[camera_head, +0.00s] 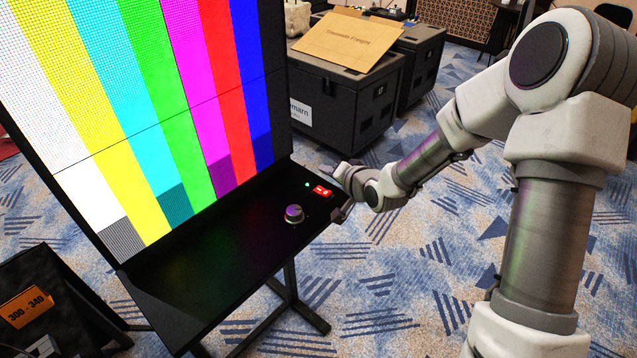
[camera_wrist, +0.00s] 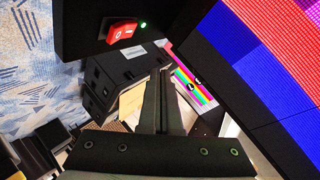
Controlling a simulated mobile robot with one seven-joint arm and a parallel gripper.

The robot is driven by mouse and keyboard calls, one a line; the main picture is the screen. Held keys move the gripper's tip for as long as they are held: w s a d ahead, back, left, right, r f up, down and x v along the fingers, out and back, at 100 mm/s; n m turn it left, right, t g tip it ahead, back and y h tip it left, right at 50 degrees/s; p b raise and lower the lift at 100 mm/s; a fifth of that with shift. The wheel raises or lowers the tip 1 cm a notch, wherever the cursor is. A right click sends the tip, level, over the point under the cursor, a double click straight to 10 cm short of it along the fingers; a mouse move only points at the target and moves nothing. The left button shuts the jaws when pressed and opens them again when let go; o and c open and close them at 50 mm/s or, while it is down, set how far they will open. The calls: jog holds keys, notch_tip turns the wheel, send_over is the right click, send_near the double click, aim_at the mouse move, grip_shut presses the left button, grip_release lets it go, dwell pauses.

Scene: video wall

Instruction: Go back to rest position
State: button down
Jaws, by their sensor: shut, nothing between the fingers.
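My gripper (camera_head: 340,172) is at the right end of the black control shelf (camera_head: 215,275), beside a red rocker switch (camera_head: 322,191). In the wrist view, the two fingers of my gripper (camera_wrist: 160,78) lie together, shut and empty. The red switch (camera_wrist: 123,32) shows there at the upper left, apart from the fingers, with a lit green light (camera_wrist: 143,25) beside it. I cannot tell whether any part of my gripper touches the shelf edge.
The video wall (camera_head: 150,90) shows colour bars and rises behind the shelf. Black cases (camera_head: 345,100) stand beyond my gripper, one with a cardboard sheet (camera_head: 348,40) on top. A dark case with an orange label (camera_head: 27,306) is at lower left. Patterned carpet (camera_head: 420,270) is open at right.

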jog(key=s+d+r+n+g+h, duration=0.25)
jog(key=s+d+r+h, duration=0.45)
jog(key=s+d+r, duration=0.55)
jog(key=s+d+r+n+g, duration=0.1)
jog(key=s+r, duration=0.2)
jog(key=s, duration=0.6)
jog(key=s+d+r+g, duration=0.1)
jog(key=s+d+r, duration=0.1)
jog(key=s, duration=0.8)
jog(key=shift+d+r+n, duration=0.2)
jog(key=shift+r+n, duration=0.15)
jog(key=shift+r, duration=0.4)
jog(key=shift+s+g, duration=0.1)
jog(key=shift+g, duration=0.15)
